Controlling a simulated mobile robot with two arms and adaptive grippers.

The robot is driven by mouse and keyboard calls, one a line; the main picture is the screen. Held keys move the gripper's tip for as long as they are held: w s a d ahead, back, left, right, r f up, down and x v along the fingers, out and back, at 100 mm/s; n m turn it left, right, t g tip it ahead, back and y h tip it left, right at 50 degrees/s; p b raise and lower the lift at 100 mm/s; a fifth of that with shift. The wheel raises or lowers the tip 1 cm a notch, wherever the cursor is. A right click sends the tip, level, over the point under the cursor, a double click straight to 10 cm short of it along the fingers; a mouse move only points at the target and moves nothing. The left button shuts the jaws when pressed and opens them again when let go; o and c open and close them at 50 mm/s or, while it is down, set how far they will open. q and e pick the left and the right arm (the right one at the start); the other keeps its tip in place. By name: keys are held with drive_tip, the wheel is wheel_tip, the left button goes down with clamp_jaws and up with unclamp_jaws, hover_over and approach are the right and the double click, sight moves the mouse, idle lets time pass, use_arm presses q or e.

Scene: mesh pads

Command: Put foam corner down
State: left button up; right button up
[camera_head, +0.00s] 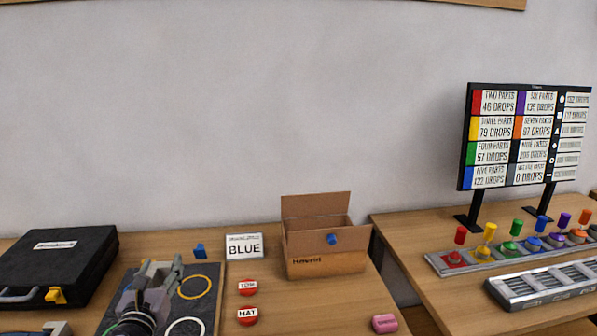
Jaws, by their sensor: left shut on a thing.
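My left gripper (160,272) comes up from the bottom left over the dark mat (206,289). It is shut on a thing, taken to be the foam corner. The gripper's own grey parts hide most of that thing, so its shape and any contact with the mat cannot be told. The mat has a yellow ring (194,287) and a white ring (186,328) on it. My right gripper is not in view.
A black case (60,262) lies left of the gripper. Red HAT button (247,316), open cardboard box (326,265) and pink cylinder (384,323) are to the right. Bare wood separates them.

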use_arm(q)
drive_tip(key=s+d+f+m+h, duration=0.2)
drive_tip(key=s+d+f+h, duration=0.1)
drive_tip(key=s+d, duration=1.2)
drive_tip(key=s+d+f, duration=0.1)
drive_tip(key=s+f, duration=0.1)
drive_tip(key=s, duration=0.5)
drive_tip(key=shift+s+f, duration=0.2)
drive_tip(key=shift+s, duration=0.05)
drive_tip(key=shift+d, duration=0.2)
drive_tip(key=shift+a, duration=0.15)
